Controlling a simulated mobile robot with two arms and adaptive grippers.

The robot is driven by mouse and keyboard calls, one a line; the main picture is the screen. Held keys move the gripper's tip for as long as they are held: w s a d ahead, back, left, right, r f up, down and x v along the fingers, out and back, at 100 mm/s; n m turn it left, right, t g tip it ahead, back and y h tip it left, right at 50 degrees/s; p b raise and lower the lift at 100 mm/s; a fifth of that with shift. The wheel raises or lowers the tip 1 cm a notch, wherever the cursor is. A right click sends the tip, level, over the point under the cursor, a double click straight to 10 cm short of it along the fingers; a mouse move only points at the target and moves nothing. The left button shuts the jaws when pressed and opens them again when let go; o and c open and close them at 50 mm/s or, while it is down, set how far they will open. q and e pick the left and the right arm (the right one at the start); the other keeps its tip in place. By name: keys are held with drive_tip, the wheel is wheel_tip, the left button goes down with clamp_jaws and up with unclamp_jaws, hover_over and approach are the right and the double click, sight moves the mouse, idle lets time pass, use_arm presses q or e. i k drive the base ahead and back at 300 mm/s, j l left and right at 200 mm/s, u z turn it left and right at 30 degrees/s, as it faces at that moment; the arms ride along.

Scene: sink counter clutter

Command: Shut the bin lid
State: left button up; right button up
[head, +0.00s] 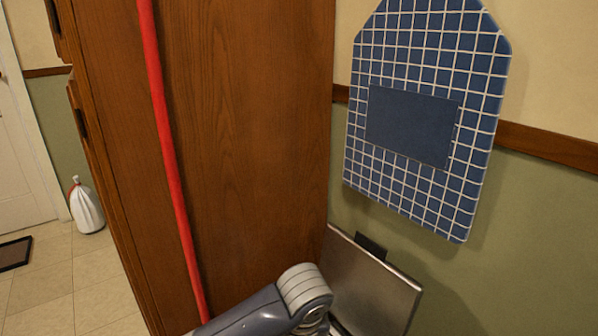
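The bin lid (372,287) is a flat, grey metallic panel at the bottom centre-right. It stands up steeply, tilted back close to the green wall, with a small dark piece behind its top edge. The bin's body is below the picture or hidden. One of my arm links crosses in front of the lid's lower left part. Neither gripper's fingers show, so I cannot see where they are relative to the lid.
A tall wooden cabinet (245,150) stands left of the lid. A red pole (168,150) runs up along it.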

sight(373, 297)
drive_tip(key=k, duration=0.95)
